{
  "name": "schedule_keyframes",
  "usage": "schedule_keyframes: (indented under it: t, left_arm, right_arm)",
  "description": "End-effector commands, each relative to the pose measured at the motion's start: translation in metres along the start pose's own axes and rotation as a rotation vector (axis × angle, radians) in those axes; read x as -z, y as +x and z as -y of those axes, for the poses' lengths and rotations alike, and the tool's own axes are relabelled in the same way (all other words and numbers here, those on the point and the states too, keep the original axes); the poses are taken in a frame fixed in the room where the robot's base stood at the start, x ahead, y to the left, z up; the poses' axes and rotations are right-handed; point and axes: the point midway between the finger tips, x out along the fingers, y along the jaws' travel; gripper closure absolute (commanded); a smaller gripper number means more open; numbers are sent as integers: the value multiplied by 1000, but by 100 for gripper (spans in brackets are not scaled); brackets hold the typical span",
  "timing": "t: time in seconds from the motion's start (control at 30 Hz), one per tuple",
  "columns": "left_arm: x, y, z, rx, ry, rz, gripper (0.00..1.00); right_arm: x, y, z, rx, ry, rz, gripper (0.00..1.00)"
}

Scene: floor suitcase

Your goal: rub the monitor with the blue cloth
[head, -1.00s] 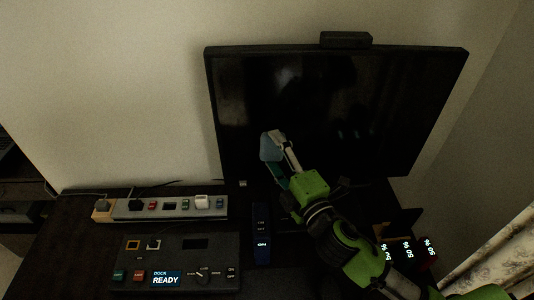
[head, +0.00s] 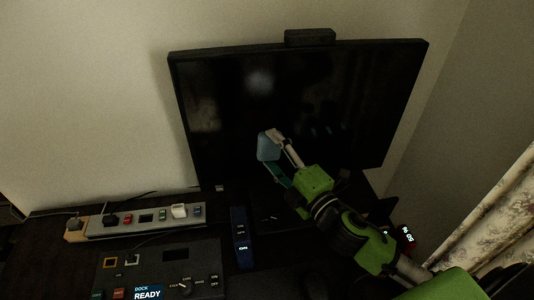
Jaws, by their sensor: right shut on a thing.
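The monitor (head: 340,92) is a wide black screen standing at the back of the dark desk, with a small black box on its top edge. My right gripper (head: 272,150), on a green and black arm from the lower right, is shut on the blue cloth (head: 266,148). The cloth is a small pale blue piece in front of the lower middle of the screen. I cannot tell whether it touches the glass. My left gripper is out of view.
A power strip (head: 140,219) with plugs and switches lies at the left of the desk. A dock panel (head: 190,258) reading "READY" is in front of it. A dark blue switch unit (head: 242,238) stands beside the panel. A red-lit display (head: 405,236) and a patterned curtain (head: 490,225) are at the right.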

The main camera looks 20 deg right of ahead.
Motion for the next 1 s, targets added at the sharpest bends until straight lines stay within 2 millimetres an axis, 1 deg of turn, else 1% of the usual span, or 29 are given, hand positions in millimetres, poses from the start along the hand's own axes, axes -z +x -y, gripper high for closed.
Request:
schedule_keyframes:
  t: [0.03,0.2,0.33,0.47,0.57,0.8,1.0]
  left_arm:
    - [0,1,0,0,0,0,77]
    - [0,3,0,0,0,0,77]
    - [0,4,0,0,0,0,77]
    - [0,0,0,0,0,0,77]
    - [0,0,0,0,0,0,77]
    - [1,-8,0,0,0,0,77]
    - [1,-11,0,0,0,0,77]
  right_arm:
    - [-5,-2,1,2,-2,2,59]
    - [-19,-6,0,2,-1,3,59]
    - [-24,-8,-2,0,-1,2,59]
    - [-24,-10,-3,1,1,3,59]
    - [-22,-9,-3,-1,2,3,59]
    - [-2,0,-3,-2,3,1,59]
    - [11,6,0,-1,2,2,59]
